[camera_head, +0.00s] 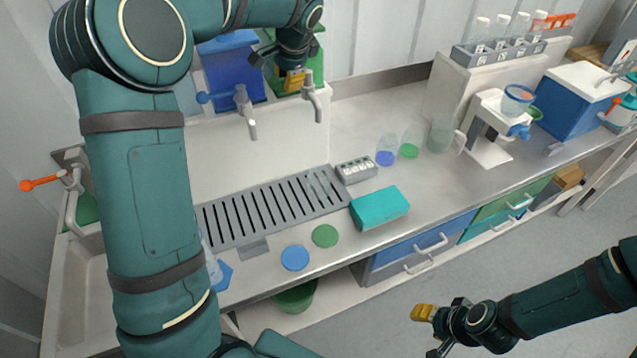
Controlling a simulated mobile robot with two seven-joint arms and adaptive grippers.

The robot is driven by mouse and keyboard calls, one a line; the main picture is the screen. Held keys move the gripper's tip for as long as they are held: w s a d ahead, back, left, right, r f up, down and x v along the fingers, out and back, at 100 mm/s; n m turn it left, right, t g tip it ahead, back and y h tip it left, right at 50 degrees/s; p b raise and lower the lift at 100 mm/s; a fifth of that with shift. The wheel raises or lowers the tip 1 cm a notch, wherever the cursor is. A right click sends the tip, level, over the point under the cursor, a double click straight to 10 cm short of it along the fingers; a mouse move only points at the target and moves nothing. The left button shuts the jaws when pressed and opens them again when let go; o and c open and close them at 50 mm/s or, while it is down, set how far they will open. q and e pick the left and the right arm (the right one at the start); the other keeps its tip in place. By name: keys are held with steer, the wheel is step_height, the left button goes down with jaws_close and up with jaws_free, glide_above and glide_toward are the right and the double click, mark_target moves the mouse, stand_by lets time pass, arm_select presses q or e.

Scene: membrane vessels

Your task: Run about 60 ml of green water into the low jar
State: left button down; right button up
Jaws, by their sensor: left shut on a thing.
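My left gripper (293,80) is at the green tank (316,68) on the raised back shelf. It is shut on the tap handle there, just above the grey spout (315,106); its fingers partly hide the handle. A faint clear vessel (322,186) seems to stand on the slotted drip tray (240,215) below that spout; its outline and contents are too faint to tell. I cannot make out a stream of water. My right gripper (432,331) is open and empty over the floor, in front of the counter.
A blue tank (232,72) with its own tap (246,110) stands left of the green one. A flask with blue liquid (386,157), one with green (409,149) and a clear jar (441,133) stand to the right. A teal box (380,208) lies near the front edge.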

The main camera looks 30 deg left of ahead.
arm_select(q)
steer(key=shift+s+d+n+g+y+p, duration=0.2)
steer(key=shift+d+n+g, duration=0.25)
steer(key=shift+n, duration=0.65)
steer(key=shift+s+d+n+g+y+p, duration=0.15)
steer(key=shift+d+n+g, duration=0.3)
steer(key=shift+n, duration=0.65)
stand_by(5.8)
